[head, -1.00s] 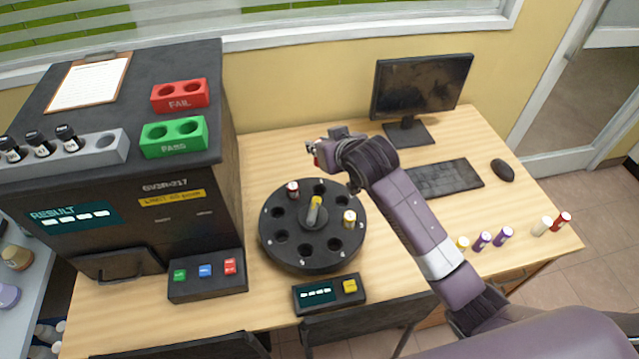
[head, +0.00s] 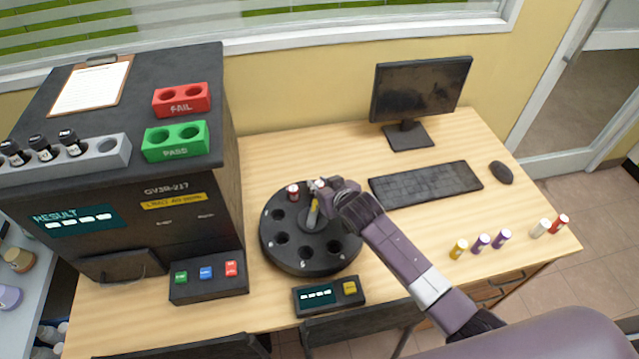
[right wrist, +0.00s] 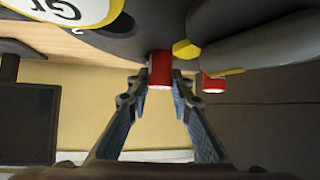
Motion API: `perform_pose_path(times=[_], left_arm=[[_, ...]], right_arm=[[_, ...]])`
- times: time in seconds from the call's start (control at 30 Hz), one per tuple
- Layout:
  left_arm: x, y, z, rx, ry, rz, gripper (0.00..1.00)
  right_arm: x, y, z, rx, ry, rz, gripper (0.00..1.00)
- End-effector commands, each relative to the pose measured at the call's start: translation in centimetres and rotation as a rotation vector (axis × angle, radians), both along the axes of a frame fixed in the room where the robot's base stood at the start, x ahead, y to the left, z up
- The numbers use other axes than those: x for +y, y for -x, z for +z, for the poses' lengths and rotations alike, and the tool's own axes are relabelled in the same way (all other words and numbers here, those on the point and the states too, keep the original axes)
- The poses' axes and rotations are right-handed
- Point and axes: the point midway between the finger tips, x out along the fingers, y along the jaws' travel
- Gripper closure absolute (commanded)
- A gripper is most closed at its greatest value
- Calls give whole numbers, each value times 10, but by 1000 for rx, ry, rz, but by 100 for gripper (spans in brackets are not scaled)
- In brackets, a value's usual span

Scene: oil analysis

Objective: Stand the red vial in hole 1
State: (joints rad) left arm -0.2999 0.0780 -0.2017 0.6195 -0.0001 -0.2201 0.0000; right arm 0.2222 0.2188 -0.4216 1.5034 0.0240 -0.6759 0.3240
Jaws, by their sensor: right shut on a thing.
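My right gripper (head: 318,186) is over the far side of the black round carousel (head: 275,252). In the right wrist view the gripper (right wrist: 160,88) is shut on the red vial (right wrist: 160,70), which shows red with a pale end between the fingertips. Whether the vial's lower end is inside a hole cannot be told. Hole 1's number is not readable. My left gripper is not in view.
The carousel's centre post (head: 312,213) has a yellow stripe close to the gripper. A control box (head: 330,294) sits in front. The keyboard (head: 425,182) and several vials (head: 481,243) lie right.

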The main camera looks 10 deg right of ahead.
Motion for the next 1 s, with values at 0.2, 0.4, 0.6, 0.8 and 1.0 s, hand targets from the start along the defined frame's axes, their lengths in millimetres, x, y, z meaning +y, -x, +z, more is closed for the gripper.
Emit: perform_pose_path(times=[0.2, 0.4, 0.6, 0.8, 1.0], left_arm=[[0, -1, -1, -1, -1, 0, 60], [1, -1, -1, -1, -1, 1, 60], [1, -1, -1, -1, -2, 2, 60], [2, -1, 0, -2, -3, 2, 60], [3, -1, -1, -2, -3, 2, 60]], right_arm=[[0, 0, -2, 0, -1, -1, 79], [0, 0, -2, 1, 0, 0, 63], [0, 0, -1, 1, 0, 0, 63], [-2, 7, 4, 1, 0, 0, 63], [-6, 30, 20, 0, 0, 0, 63]])
